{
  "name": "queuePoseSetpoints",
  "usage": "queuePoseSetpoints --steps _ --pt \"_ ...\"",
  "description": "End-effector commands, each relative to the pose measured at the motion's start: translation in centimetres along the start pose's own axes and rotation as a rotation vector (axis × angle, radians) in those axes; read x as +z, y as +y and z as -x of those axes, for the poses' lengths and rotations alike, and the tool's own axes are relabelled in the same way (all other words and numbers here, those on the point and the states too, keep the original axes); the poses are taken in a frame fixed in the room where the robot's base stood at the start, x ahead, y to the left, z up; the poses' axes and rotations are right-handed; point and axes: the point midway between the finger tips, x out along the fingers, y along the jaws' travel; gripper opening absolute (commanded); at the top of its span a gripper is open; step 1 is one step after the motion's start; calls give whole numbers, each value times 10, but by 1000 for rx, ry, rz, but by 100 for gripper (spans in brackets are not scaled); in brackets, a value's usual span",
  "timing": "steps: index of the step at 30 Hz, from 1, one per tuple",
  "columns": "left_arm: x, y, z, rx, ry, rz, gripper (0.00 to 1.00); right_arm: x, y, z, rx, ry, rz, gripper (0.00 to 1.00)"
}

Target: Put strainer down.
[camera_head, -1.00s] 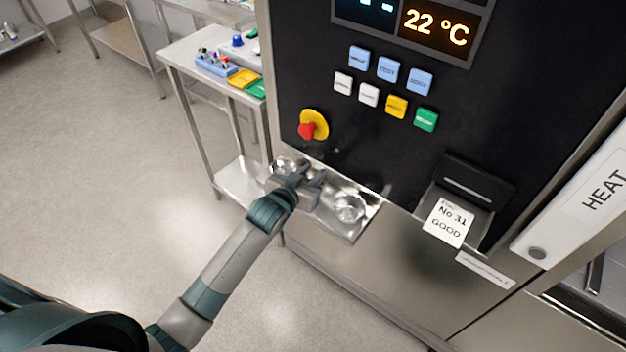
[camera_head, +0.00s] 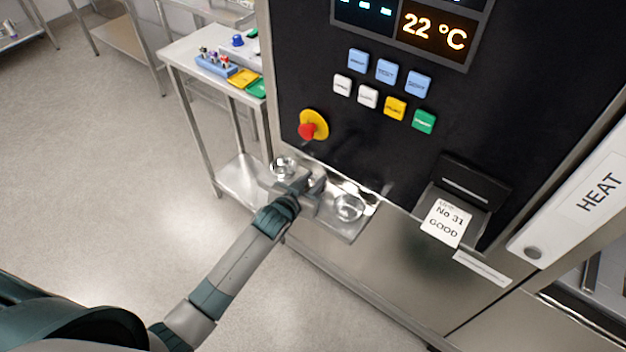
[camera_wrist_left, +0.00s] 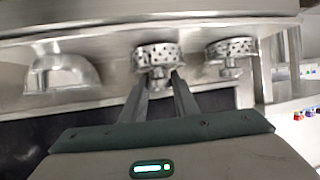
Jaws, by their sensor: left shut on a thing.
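My left gripper (camera_head: 314,184) reaches over the small steel shelf on the machine's front. In the left wrist view the two fingers of my left gripper (camera_wrist_left: 160,84) are closed on the stem of a perforated metal strainer (camera_wrist_left: 156,56). That strainer is mostly hidden by the gripper in the head view. Whether it touches the shelf (camera_head: 343,229) I cannot tell. A second strainer (camera_wrist_left: 230,48) stands beside it and shows at the shelf's left end in the head view (camera_head: 284,167). My right gripper is not in view.
A shiny round basin (camera_head: 348,207) lies right of the gripper on the shelf; a rounded metal form (camera_wrist_left: 62,72) shows in the wrist view. A red stop knob (camera_head: 308,131) and buttons are above. A printed ticket (camera_head: 446,222) is right. A side table (camera_head: 190,55) stands left.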

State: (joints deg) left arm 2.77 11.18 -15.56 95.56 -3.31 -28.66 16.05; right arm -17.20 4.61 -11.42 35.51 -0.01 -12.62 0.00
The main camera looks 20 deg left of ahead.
Motion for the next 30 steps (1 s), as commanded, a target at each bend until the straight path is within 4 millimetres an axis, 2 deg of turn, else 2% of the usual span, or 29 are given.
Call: queuePoseSetpoints --steps 4,5,6,7,20,26,30 --pt "2 0 -1 0 1 0 3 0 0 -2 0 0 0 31" --pt "2 0 -1 0 1 0 32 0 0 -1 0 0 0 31" --pt "2 0 -1 0 1 0 41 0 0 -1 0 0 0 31" --pt "2 0 -1 0 1 0 46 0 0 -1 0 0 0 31" --pt "0 0 1 0 0 0 46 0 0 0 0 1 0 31" --pt "1 0 16 1 1 1 46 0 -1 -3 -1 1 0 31" --pt "1 0 33 1 1 1 46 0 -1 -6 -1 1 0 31"
